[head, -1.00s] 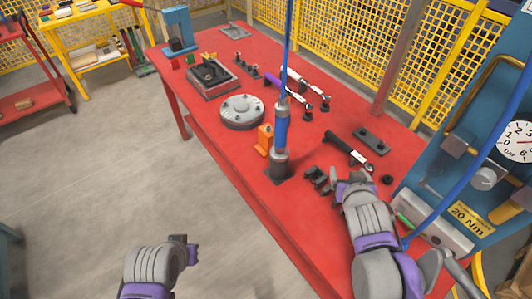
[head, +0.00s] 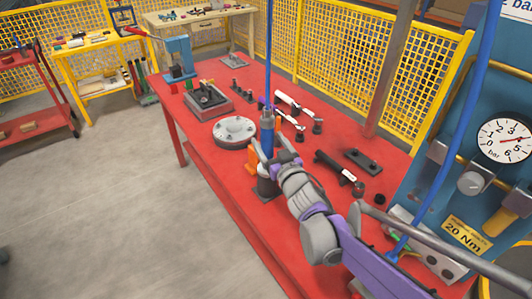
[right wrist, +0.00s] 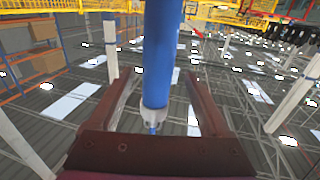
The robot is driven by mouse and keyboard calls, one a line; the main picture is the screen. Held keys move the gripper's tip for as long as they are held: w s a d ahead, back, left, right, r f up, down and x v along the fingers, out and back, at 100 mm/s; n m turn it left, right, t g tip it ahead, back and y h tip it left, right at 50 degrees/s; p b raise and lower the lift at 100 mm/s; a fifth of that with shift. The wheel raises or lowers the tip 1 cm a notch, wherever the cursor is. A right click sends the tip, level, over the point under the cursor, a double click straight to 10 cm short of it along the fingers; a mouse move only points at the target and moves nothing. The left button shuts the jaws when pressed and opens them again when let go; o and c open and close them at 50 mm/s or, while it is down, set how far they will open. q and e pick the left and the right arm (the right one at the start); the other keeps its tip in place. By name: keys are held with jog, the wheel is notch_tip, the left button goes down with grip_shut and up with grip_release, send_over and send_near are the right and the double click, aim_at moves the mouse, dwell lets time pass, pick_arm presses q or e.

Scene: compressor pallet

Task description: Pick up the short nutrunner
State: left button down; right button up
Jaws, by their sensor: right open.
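An upright tool with a blue cylindrical body (head: 267,143), which I take to be the short nutrunner, stands at the front part of the red table with a blue hose (head: 268,60) rising from its top. Its lower part is partly hidden by my right gripper. My right gripper (head: 271,148) is open, with one finger on each side of the tool's body. In the right wrist view, the blue body (right wrist: 157,60) stands between the two open fingers (right wrist: 158,88), with visible gaps on both sides. My left gripper is not in view.
On the red table (head: 225,160) are an orange block (head: 252,158) beside the tool, a grey bolted disc (head: 234,131), a black-handled wrench (head: 335,168) and a dark plate (head: 362,161). A blue panel with a gauge (head: 505,140) stands at the right.

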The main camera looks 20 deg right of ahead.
jog(key=w, duration=0.5)
jog(key=shift+w+a+p, duration=0.2)
jog(key=shift+w+p, duration=0.1)
jog(key=shift+r, duration=0.1)
jog(key=shift+s, duration=0.1)
jog(key=shift+c, duration=0.3)
grip_shut()
dwell(0.7)
